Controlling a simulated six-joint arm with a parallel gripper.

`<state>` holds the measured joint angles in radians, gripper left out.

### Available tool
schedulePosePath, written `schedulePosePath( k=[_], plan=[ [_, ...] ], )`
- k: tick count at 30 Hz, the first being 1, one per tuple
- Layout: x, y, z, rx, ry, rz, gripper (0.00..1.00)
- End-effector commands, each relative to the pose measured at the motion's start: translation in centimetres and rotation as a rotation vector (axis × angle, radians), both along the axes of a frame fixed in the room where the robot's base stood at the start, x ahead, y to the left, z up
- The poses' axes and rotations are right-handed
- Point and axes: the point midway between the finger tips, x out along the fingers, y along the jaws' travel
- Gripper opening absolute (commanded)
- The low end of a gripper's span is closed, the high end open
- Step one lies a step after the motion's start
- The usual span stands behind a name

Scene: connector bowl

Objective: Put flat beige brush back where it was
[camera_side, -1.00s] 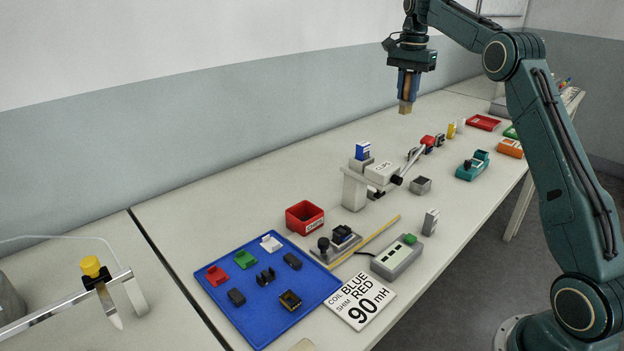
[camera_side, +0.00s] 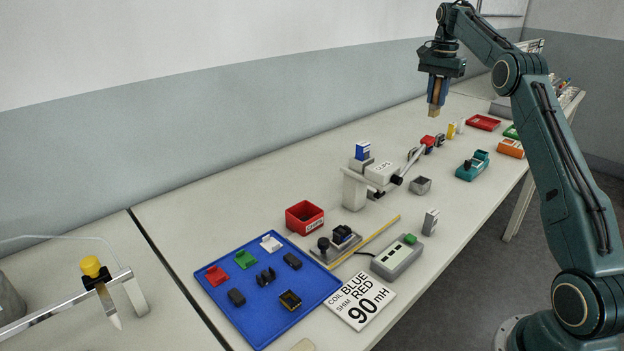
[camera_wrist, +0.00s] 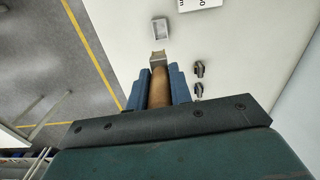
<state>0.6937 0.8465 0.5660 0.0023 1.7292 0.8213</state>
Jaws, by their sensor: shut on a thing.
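The flat beige brush (camera_side: 434,111) is held in my gripper (camera_side: 437,98), bristle end down, high above the back part of the table. My gripper is shut on the brush's handle. In the wrist view, the brown handle of the brush (camera_wrist: 159,88) lies between the blue fingers of my gripper (camera_wrist: 158,82), with its ferrule and tip pointing away from me. The brush touches nothing but the fingers.
A blue tray (camera_side: 255,320) with connector parts lies at the front. The table along the wall is clear.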

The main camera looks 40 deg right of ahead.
Motion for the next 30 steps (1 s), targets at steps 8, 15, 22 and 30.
schedulePosePath(
  k=[8, 15, 22, 30],
  plan=[
    [-0.1, 0.1, -1.1, 0.0, 0.0, 0.0, 0.0],
    [0.0, 0.0, -3.2, -0.001, 0.0, 0.0, 0.0],
    [0.0, 0.0, -3.8, -0.002, -0.002, 0.0, 0.0],
    [0.0, 0.1, -4.6, 0.0, 0.0, 0.0, 0.0]
  ],
)
